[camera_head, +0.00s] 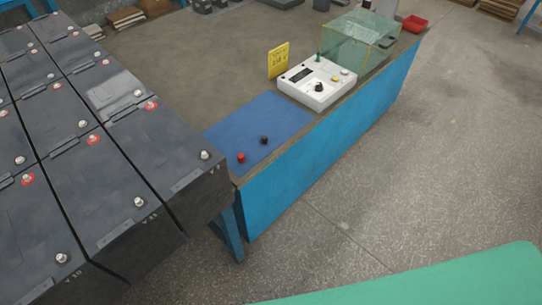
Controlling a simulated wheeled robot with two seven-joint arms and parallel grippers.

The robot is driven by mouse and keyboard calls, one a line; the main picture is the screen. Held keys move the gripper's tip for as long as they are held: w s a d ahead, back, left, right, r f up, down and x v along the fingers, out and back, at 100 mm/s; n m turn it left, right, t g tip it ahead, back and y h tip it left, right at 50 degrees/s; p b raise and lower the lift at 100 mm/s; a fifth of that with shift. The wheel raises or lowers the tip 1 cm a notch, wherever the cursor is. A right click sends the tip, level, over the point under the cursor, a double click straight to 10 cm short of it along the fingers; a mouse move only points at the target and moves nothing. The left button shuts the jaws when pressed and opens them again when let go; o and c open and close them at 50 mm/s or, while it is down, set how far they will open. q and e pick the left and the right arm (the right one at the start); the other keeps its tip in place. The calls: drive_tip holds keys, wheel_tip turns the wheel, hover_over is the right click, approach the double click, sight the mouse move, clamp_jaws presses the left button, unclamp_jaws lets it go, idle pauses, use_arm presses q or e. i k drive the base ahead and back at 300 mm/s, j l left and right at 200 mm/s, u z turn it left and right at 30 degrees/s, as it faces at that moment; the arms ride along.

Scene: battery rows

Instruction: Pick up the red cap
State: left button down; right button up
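The red cap (241,157) is small and stands on a blue mat (245,119) near the front left of the workbench. A black cap (264,140) stands just to its right and a little farther back, apart from it. Neither gripper shows in the head view, so nothing is seen touching the red cap.
Dark batteries (112,165) with ringed terminals stand in rows at the left, close to the mat. A white control box (317,87), a yellow sign (278,61) and a clear greenish case (358,41) stand behind the mat. A green surface (440,283) fills the lower right.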

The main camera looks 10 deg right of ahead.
sight(242, 158)
drive_tip(key=k+l+u, duration=0.1)
drive_tip(key=u, duration=0.25)
drive_tip(key=k+l+u, duration=0.15)
drive_tip(key=u, duration=0.2)
drive_tip(key=k+u, duration=0.15)
drive_tip(key=u, duration=0.2)
